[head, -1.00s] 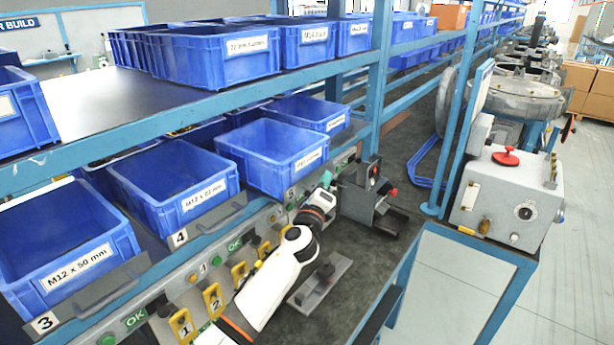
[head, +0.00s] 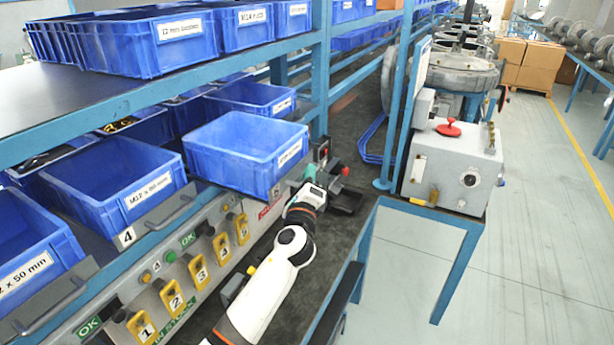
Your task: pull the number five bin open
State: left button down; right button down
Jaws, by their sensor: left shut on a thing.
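The number five bin (head: 240,145) is an empty-looking blue bin on the lower shelf in the head view. It juts out past the number four bin (head: 120,180) on its left, over the button panel. A small dark tag shows below its front corner. My left gripper (head: 308,185) is at the front of this bin and shut on its handle. The fingertips and handle are mostly hidden by the gripper body and bin front. My right gripper is not in view.
A grey panel with numbered yellow switches (head: 198,268) runs below the bins. A grey box with a red knob (head: 448,129) stands right of the gripper. A blue shelf post (head: 320,75) rises behind. The floor at right is clear.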

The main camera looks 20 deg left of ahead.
pick_arm(q)
jog(key=c, duration=1.5)
grip_release()
jog(key=shift+b+v, duration=1.5)
jog(key=shift+v, duration=4.55)
jog(key=shift+f, duration=0.1)
